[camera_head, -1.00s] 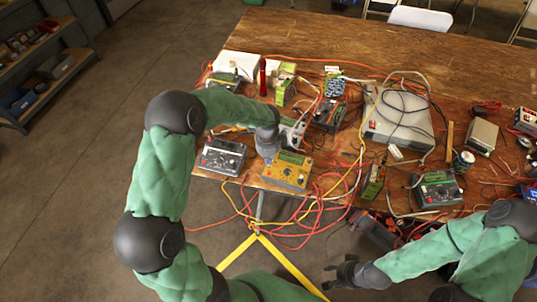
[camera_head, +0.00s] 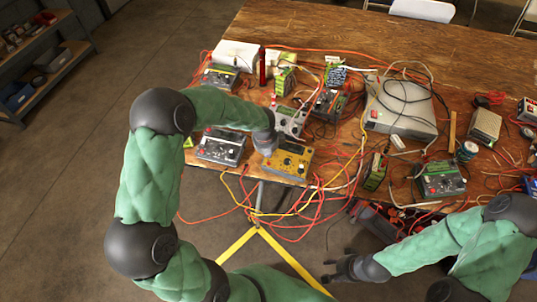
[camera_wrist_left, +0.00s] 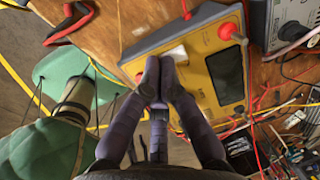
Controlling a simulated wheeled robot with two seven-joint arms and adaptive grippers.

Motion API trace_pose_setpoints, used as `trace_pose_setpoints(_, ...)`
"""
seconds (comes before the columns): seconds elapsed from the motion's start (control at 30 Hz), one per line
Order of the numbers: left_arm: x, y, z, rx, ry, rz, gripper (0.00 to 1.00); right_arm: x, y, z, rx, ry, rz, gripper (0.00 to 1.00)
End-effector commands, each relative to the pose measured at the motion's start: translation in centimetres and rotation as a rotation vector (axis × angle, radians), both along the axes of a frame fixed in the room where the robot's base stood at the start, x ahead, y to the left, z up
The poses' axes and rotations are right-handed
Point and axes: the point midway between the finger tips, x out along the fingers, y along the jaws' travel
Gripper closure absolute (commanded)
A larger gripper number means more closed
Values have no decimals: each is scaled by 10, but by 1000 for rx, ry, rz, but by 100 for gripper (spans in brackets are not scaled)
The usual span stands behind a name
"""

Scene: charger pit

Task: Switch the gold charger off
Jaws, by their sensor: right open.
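The gold charger (camera_head: 290,160) sits at the front edge of the bench in the head view, its upper left corner hidden by my left gripper (camera_head: 267,152). In the left wrist view its yellow face (camera_wrist_left: 205,45) has a dark display, red posts and a pale switch-like part (camera_wrist_left: 174,53). My left gripper (camera_wrist_left: 157,75) has its fingertips together over the face, just below that pale part. I cannot tell whether the tips touch it, nor which way the switch is set. My right gripper (camera_head: 342,268) is open and empty, low in front of the bench.
A grey charger (camera_head: 221,147) stands left of the gold one, and another grey device (camera_head: 291,118) stands behind it. Red and yellow cables (camera_head: 300,208) hang over the front edge. A large pale unit (camera_head: 402,108) lies further right.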

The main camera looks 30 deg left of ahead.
Motion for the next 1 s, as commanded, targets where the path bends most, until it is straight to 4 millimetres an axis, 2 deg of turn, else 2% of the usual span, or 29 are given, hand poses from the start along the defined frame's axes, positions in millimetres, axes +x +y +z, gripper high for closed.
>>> trace_pose_setpoints(0.03, -4, -1, -8, 0, -10, -4, 100, 0, 0, -6, 0, 0, 0, 55)
trace_pose_setpoints(0.37, -3, -1, -7, -1, -5, -4, 100, 0, 0, -2, 0, -1, 0, 55)
trace_pose_setpoints(0.8, 13, 0, 2, -2, -13, -3, 100, 0, 0, 7, 0, -1, 0, 55)
trace_pose_setpoints(1.0, 13, 0, 2, -1, -15, -3, 100, 0, 0, 7, 0, -1, 0, 55)
